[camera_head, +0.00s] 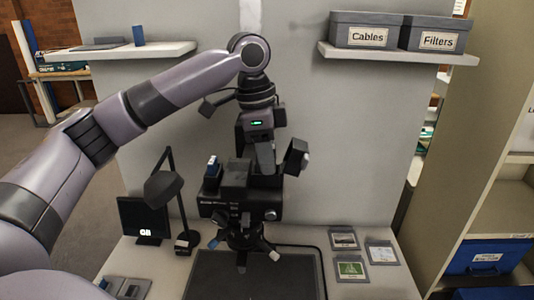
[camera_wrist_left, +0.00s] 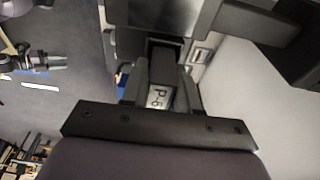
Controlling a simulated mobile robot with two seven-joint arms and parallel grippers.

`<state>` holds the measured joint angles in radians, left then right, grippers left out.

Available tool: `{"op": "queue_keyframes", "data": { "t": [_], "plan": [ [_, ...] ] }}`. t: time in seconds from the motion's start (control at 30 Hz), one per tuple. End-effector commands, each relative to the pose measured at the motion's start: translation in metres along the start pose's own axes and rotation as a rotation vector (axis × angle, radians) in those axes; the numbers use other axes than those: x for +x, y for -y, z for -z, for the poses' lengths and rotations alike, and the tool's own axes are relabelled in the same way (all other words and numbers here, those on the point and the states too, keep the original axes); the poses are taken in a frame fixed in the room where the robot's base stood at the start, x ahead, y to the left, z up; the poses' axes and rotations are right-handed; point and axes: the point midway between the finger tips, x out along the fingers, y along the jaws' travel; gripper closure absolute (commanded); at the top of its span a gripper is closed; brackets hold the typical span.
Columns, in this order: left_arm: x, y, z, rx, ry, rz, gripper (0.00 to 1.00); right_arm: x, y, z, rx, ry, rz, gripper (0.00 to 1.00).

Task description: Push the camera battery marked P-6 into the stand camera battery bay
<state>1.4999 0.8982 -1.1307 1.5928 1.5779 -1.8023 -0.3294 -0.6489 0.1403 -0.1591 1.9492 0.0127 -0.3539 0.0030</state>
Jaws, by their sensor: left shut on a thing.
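My left gripper (camera_head: 264,160) reaches down from above onto the stand camera (camera_head: 240,208), a black body with knobs on a column over the table. In the left wrist view my left gripper (camera_wrist_left: 162,88) is shut on a dark camera battery (camera_wrist_left: 159,97) with a pale label reading P-6. The battery's far end points at a dark opening in the stand camera (camera_wrist_left: 200,18), and I cannot tell how deep it sits. In the head view the gripper and camera hide most of the battery.
A desk lamp (camera_head: 165,188) and a small dark screen (camera_head: 143,220) stand left of the camera. A dark mat (camera_head: 255,278) lies below it. Framed cards (camera_head: 351,269) lie to the right. Boxes marked Cables (camera_head: 368,31) and Filters (camera_head: 434,35) sit on a shelf.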

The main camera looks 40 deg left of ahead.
Motion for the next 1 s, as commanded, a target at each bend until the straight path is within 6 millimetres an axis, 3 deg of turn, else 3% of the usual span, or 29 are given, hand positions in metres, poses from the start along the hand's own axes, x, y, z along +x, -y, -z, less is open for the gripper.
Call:
{"op": "queue_keyframes", "data": {
  "t": [0.03,1.0],
  "plan": [
    [0.008,-0.002,-0.002,-0.001,0.014,-0.013,1.0,0.001,0.0,-0.001,0.0,0.0,0.0,0.46],
    [0.025,-0.004,-0.003,0.001,0.016,-0.021,1.0,0.002,0.0,-0.002,0.0,0.0,0.0,0.46]
  ]
}}
